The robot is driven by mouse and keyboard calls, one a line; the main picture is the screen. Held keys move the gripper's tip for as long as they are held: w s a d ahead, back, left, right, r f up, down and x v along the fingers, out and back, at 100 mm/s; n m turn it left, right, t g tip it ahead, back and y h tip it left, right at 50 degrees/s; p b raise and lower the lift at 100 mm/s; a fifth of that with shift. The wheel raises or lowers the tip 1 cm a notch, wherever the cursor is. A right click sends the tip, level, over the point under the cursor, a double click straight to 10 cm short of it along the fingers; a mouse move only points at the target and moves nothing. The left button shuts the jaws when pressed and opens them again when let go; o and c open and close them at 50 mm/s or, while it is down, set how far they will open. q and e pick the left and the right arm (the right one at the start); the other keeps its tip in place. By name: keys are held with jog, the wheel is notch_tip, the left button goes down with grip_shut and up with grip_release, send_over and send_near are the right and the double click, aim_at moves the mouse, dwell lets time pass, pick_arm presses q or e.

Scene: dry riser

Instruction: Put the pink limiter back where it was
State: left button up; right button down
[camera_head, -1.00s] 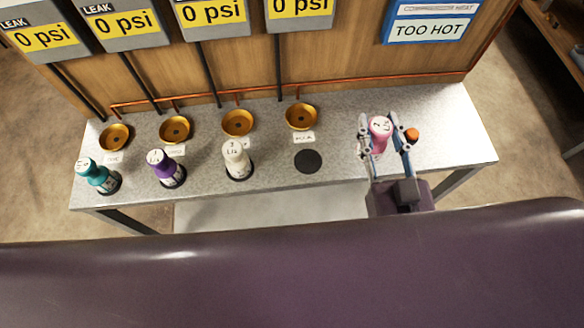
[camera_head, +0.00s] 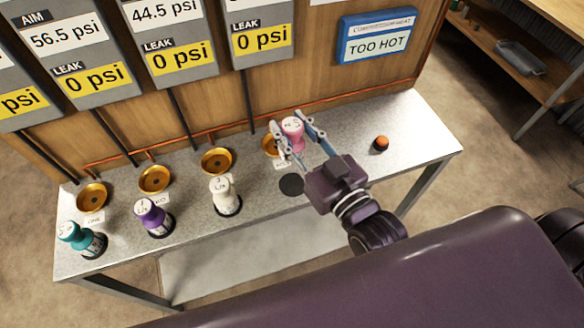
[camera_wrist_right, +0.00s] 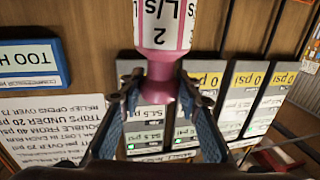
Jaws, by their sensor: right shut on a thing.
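My right gripper (camera_head: 298,132) is shut on the pink limiter (camera_head: 293,128) and holds it upright, in front of the fourth brass cup (camera_head: 269,146) in the head view. I cannot tell its exact height above the bench. In the right wrist view the limiter (camera_wrist_right: 167,25) shows a white label reading "2 L/s", and its narrow neck is between the fingers (camera_wrist_right: 160,88). An empty dark round pad (camera_head: 291,184) lies in front of the fourth cup, left of the gripper. Teal (camera_head: 75,236), purple (camera_head: 150,213) and white (camera_head: 224,195) limiters stand on similar pads. My left gripper is not in view.
Three more brass cups (camera_head: 92,197) (camera_head: 154,179) (camera_head: 217,161) line the speckled bench (camera_head: 415,130). An orange-topped knob (camera_head: 381,143) stands to the right. Gauges and a blue "TOO HOT" sign (camera_head: 376,38) hang on the wooden panel behind. A copper pipe runs along its foot.

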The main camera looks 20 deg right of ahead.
notch_tip(320, 180, down, 8)
jog(key=shift+d+r, duration=0.1)
jog(key=shift+r, duration=0.05)
jog(key=shift+f, duration=0.65)
notch_tip(320, 180, down, 3)
jog(key=shift+f, duration=0.4)
jog(key=c, duration=1.4)
grip_release()
jog(key=shift+c, duration=0.2)
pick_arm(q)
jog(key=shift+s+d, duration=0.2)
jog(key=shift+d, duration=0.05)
